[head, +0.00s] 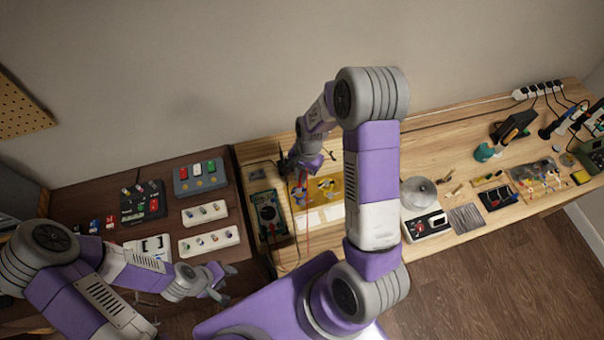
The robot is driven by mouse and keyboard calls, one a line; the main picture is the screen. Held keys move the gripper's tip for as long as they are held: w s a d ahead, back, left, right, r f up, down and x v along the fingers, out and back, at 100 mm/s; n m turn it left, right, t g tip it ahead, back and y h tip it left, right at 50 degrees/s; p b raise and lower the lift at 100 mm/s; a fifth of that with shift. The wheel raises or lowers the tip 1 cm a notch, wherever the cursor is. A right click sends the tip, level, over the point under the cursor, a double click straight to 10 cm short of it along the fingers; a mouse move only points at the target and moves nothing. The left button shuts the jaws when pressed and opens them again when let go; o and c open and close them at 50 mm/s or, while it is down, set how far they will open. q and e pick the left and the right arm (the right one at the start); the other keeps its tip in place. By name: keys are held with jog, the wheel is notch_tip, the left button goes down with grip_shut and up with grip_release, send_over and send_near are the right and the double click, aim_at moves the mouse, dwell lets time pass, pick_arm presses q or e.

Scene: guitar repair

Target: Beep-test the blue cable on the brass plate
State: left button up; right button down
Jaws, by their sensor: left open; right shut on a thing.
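The brass plate (326,189) is a yellow, shiny square on the light wooden bench, partly hidden by my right arm. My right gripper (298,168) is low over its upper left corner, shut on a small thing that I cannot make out. Small blue, red and white pieces (298,196) lie at the plate's left side; I cannot tell whether one is the blue cable. A green and dark multimeter (268,218) lies left of the plate. A thin red lead (308,228) runs near the plate. My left gripper (222,281) is open and empty at the dark bench's front edge.
The dark bench at left holds white trays (208,240), a grey box with coloured blocks (200,178) and a black rack (142,203). Right of my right arm are a round metal dish (418,193), a small device (427,225) and several tools. A wall stands behind.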

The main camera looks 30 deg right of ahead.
jog(key=shift+f+b, duration=0.35)
jog(key=shift+f, duration=0.1)
dwell(2.2)
jog(key=shift+r, duration=0.15)
notch_tip(320, 180, up, 6)
jog(key=p, duration=0.5)
dwell(0.3)
